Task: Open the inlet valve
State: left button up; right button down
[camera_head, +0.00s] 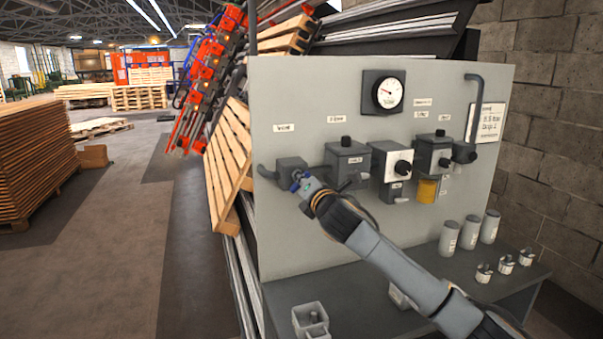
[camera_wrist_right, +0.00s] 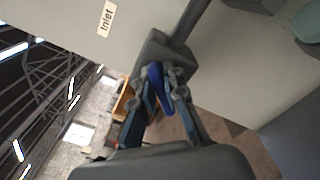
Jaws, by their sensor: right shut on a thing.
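The inlet valve (camera_head: 291,166) is a grey block at the left end of the pipe row on the grey panel, below a small white label. In the right wrist view the grey valve body (camera_wrist_right: 160,47) sits beside the label reading "Inlet" (camera_wrist_right: 107,18). My right gripper (camera_head: 301,183) is at the front of the valve, its arm coming from the lower right. In the right wrist view the gripper (camera_wrist_right: 163,85) is shut on the blue valve handle (camera_wrist_right: 155,78). The fingers hide part of the handle. My left gripper is not in view.
The panel (camera_head: 320,235) also carries a round gauge (camera_head: 388,93), a middle grey box (camera_head: 348,163), a white-faced regulator (camera_head: 397,165) and a yellow-bowled unit (camera_head: 427,190). Grey canisters (camera_head: 470,232) and small cups stand on the shelf (camera_head: 370,300). A wooden pallet (camera_head: 229,160) leans left of the panel.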

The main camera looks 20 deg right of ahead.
jog(key=m, duration=0.2)
jog(key=m+p, duration=0.1)
jog(key=m, duration=0.1)
jog(key=shift+d+f+m, duration=0.1)
jog(key=shift+f+m, duration=0.1)
jog(key=shift+m, duration=0.1)
jog(key=shift+f+m+p, duration=0.15)
jog(key=shift+m+p, duration=0.2)
jog(key=shift+m, duration=0.75)
jog(key=shift+f+m+p, duration=0.1)
jog(key=shift+m+p, duration=0.2)
jog(key=shift+m, duration=0.8)
jog(key=c, duration=1.4)
grip_release()
jog(key=shift+d, duration=0.1)
jog(key=s, duration=1.2)
jog(key=shift+d, duration=0.2)
